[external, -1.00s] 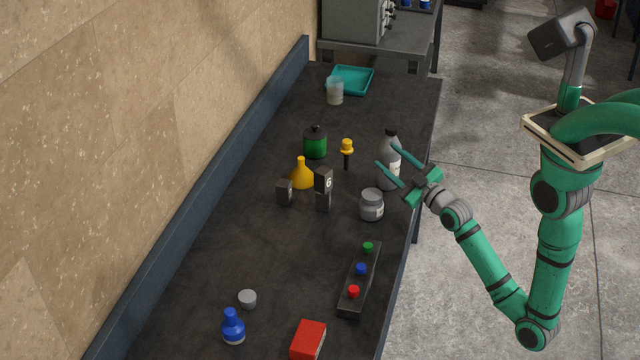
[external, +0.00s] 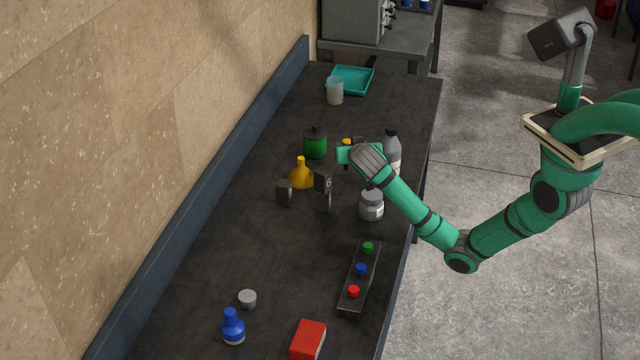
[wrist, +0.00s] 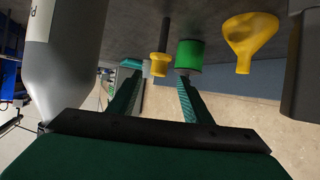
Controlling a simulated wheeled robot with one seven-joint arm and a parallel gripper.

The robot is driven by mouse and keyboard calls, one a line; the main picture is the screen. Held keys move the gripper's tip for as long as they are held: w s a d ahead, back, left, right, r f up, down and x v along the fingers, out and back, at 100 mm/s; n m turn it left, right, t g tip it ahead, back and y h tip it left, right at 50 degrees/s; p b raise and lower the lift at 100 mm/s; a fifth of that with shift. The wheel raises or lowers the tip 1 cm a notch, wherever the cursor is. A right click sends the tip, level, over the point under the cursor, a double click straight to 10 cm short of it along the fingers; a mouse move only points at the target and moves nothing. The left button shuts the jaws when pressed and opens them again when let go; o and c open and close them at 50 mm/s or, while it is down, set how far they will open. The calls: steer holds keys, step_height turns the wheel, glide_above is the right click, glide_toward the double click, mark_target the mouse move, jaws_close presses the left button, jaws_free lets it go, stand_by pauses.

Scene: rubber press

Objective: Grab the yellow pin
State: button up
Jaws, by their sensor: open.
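The yellow pin (wrist: 160,60) stands on the dark bench with its black lower part against the surface, and appears upside down in the wrist view. It lies ahead of my gripper (wrist: 160,78), in line with the gap between the two fingers. The fingers are open with nothing held. In the external view, only a little of the yellow pin (external: 347,141) shows behind my gripper (external: 345,154); the rest is hidden. I cannot tell exactly how far the fingertips are from it.
A grey bottle (wrist: 62,50) is close on the left in the wrist view. A green jar (wrist: 188,56), a yellow flask (wrist: 245,40) and a dark block (wrist: 303,65) are to the right. A grey jar (external: 371,206) stands below my wrist in the external view.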

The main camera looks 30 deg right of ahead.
mark_target(348, 143)
steer(key=shift+d+r+m, duration=0.1)
steer(key=shift+d+m, duration=0.05)
steer(key=shift+m, duration=0.15)
steer(key=shift+w+d+h, duration=0.2)
steer(key=shift+w+h, duration=0.1)
steer(key=shift+w, duration=0.05)
steer(key=x, duration=0.4)
steer(key=shift+w+f, duration=0.3)
steer(key=shift+f, duration=0.05)
steer(key=shift+f+x, duration=0.15)
steer(key=shift+x, duration=1.15)
steer(key=shift+f+x, duration=0.2)
steer(key=shift+x, duration=1.1)
steer(key=shift+s+a, duration=0.1)
steer(key=shift+a, duration=0.05)
steer(key=shift+c, duration=0.7)
jaws_close()
